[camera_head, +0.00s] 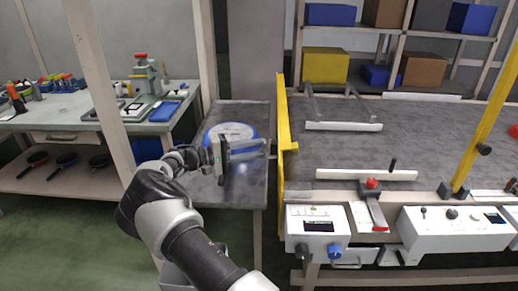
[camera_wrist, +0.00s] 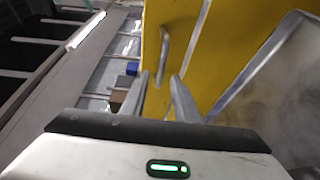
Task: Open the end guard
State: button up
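The end guard (camera_head: 282,170) is a yellow panel standing upright at the left end of the conveyor, seen nearly edge-on in the head view. In the wrist view the yellow guard (camera_wrist: 215,45) fills the upper middle and carries a grey bar handle (camera_wrist: 163,50). My gripper (camera_head: 267,148) points right at the guard, just left of it. In the wrist view my gripper (camera_wrist: 160,78) is open, its two fingers apart, with the handle's lower end showing between the fingertips. Whether the fingers touch the handle cannot be told.
The grey conveyor bed (camera_head: 440,140) lies right of the guard, with control boxes (camera_head: 317,225) along its front. A small side table (camera_head: 245,185) under my gripper holds a blue-rimmed round item (camera_head: 215,130). A workbench (camera_head: 60,118) with tools stands at left.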

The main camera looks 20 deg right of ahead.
jog(key=a, duration=0.6)
jog(key=shift+w, duration=0.15)
